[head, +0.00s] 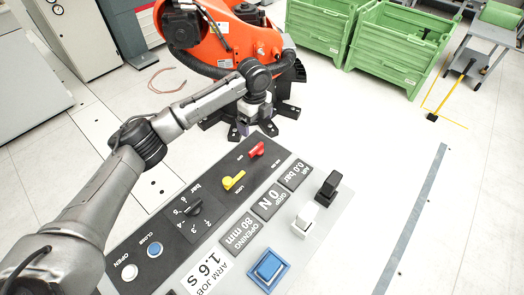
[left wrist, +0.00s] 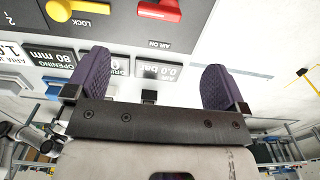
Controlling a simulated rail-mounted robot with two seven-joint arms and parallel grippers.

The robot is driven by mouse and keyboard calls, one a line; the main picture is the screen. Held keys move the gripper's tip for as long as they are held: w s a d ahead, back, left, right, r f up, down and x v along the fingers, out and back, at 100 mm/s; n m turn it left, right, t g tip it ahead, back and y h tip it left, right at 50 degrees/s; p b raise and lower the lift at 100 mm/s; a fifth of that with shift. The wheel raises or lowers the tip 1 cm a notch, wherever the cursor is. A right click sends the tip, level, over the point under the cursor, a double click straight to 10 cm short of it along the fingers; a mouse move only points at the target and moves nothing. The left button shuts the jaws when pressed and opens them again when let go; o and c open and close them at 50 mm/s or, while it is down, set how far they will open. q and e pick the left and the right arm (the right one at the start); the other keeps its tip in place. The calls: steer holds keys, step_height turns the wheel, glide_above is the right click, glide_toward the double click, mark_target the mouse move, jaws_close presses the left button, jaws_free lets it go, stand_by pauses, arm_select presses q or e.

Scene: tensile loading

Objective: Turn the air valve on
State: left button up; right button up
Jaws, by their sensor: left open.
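The air valve is a red lever (head: 256,149) at the far end of the dark strip on the control panel (head: 150,235), beside small lettering. In the left wrist view the red lever (left wrist: 160,10) is at the top edge, partly cut off, next to the words "AIR ON". The air display (head: 295,175) reads 0.0 bar. My left gripper (head: 243,127) is above the far end of the panel, just beyond the lever in the picture. In the left wrist view its purple fingers (left wrist: 158,85) are wide apart with nothing between them. My right gripper is not in view.
A yellow lock lever (head: 233,181) sits beside the red one. A black knob (head: 192,207), open and close buttons, a blue button (head: 268,268) and two rocker-like switches are on the panel. An orange robot (head: 215,45) stands behind.

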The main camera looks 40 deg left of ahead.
mark_target(256, 147)
arm_select(q)
step_height(256, 147, down, 11)
steer(key=b, duration=0.3)
steer(key=shift+s+f+b, duration=0.1)
steer(key=shift+f+b, duration=0.1)
steer(key=shift+b, duration=0.15)
steer(key=shift+f, duration=0.75)
